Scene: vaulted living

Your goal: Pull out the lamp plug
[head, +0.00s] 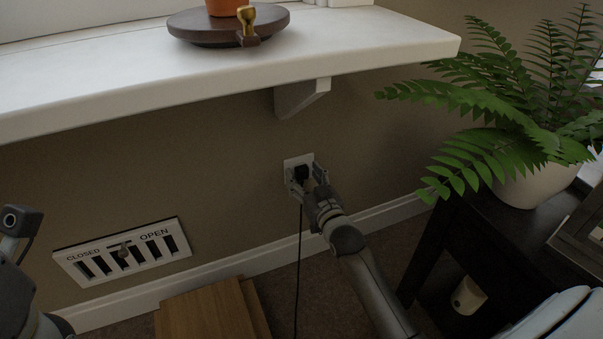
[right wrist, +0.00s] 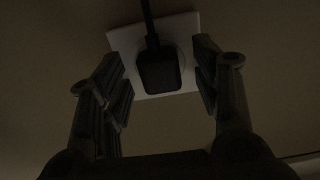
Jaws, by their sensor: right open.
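The black lamp plug (head: 301,172) sits in a white wall socket (head: 290,162) below the white shelf. Its black cord (head: 299,250) hangs straight down to the floor in the head view. My right gripper (head: 307,182) is at the socket with its fingers around the plug. In the right wrist view the plug (right wrist: 160,72) is between the two open fingers, with a gap on each side, in front of the white socket plate (right wrist: 122,40). Part of my left arm shows at the left edge of the head view; its fingers are not visible.
The white shelf (head: 350,55) with a bracket (head: 302,96) overhangs the socket. A vent (head: 122,252) marked CLOSED and OPEN is lower left. A wooden box (head: 212,312) stands on the floor. A potted fern (head: 530,180) on a dark table (head: 470,235) is at right.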

